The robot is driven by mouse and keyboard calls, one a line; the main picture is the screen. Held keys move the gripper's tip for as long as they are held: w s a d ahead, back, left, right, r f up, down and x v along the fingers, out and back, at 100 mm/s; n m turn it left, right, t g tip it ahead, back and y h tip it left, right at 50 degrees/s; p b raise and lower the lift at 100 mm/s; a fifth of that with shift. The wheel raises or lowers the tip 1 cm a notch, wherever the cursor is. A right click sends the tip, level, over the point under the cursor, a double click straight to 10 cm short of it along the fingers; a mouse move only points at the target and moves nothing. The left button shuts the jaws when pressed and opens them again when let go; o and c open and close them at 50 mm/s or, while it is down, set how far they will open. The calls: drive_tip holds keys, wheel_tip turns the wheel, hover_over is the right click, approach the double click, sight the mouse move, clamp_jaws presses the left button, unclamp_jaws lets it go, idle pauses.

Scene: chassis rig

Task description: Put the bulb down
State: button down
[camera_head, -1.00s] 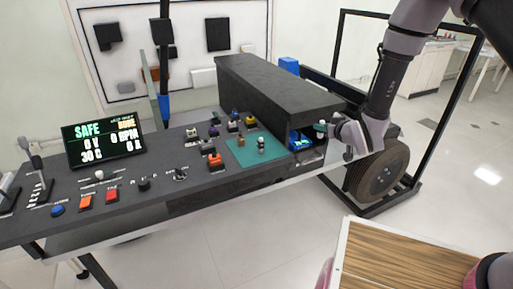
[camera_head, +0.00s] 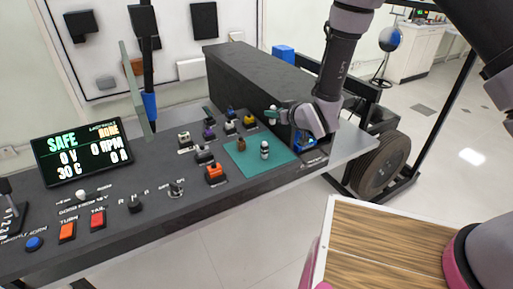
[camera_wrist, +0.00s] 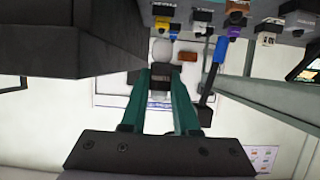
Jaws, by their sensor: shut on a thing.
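In the wrist view, my gripper (camera_wrist: 161,80) has green fingers shut on the dark base of a bulb with a pale round top (camera_wrist: 162,48). In the head view, my gripper (camera_head: 275,117) is above the back right part of the teal mat (camera_head: 281,154). The held bulb is small there and partly merged with the fingertips. Another small bulb-like piece with a white top and dark base (camera_head: 264,150) stands upright on the mat. A brown piece (camera_head: 241,145) stands to its left.
A long black housing (camera_head: 262,82) stands behind the mat, close to my gripper. A blue-lit unit (camera_head: 304,142) is right of the mat, partly behind my wrist. Several coloured switches, including an orange one (camera_head: 215,172), are to the left. A display (camera_head: 83,153) stands farther left.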

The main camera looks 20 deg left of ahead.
wheel_tip(320, 180, down, 10)
idle(0.5)
drive_tip(key=shift+f, duration=0.1)
drive_tip(key=c, duration=0.7)
unclamp_jaws()
drive_tip(key=shift+o, duration=0.2)
drive_tip(key=v, duration=1.2)
